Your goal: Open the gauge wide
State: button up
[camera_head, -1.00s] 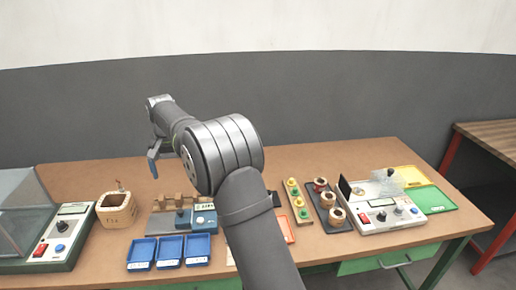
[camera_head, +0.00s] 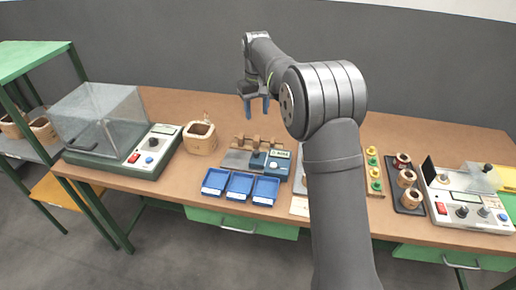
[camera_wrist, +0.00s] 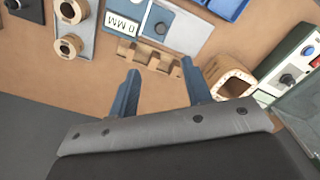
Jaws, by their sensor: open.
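The gauge (camera_head: 278,165) stands on the table behind the blue trays. It has a blue body with a small display, a blue block (camera_head: 258,160) with a dark knob beside it, and a grey base plate (camera_head: 236,160). The wrist view shows the gauge (camera_wrist: 121,23) at the top, its display reading upside down "0 MM". The blue block looks close to the body; I cannot tell if they touch. My gripper (camera_head: 257,104) is open and empty, fingers down, above the table behind the gauge. In the wrist view my gripper (camera_wrist: 160,72) points towards a notched wooden rack.
The notched wooden rack (camera_head: 258,142) stands right behind the gauge. Blue trays (camera_head: 240,186) lie in front of it. A wooden box (camera_head: 200,139) and a covered device (camera_head: 150,150) are left; coils (camera_head: 406,178) and a tester (camera_head: 465,208) are right. Table behind the rack is clear.

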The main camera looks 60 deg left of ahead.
jog(key=n, duration=0.1)
send_near(256, 151)
notch_tip(256, 151, down, 9)
jog(key=shift+d+r, duration=0.15)
dwell(0.4)
grip_shut()
